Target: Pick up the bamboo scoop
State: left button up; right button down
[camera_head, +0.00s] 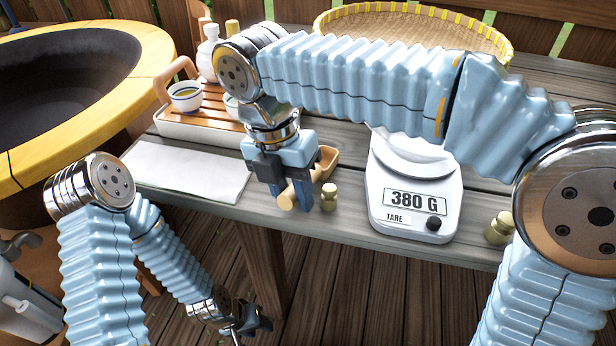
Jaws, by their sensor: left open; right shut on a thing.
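The bamboo scoop (328,160) is at the front edge of the grey wooden table, left of the scale. Its light round handle end (286,199) shows at the fingers of my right gripper (292,200), which is shut on it. The gripper points down and hides the scoop's middle part. I cannot tell whether the scoop touches the table. My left gripper (254,325) is open and empty, low in front of the table, above the deck floor.
A white scale (412,190) reading 380 G stands right of the scoop. Small brass weights (329,197) stand beside the scoop and right of the scale. A white cloth (185,172), a tea tray (190,128), a woven basket (420,22) and a large dark pan (60,75) surround the area.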

jog(key=shift+r, duration=0.1)
notch_tip(320, 180, up, 3)
jog(key=shift+f, duration=0.1)
jog(key=s+a+r+p, duration=0.2)
jog(key=s+a+r, duration=0.7)
jog(key=a+r, duration=0.1)
jog(key=shift+a, duration=0.3)
jog(key=shift+s+d, duration=0.1)
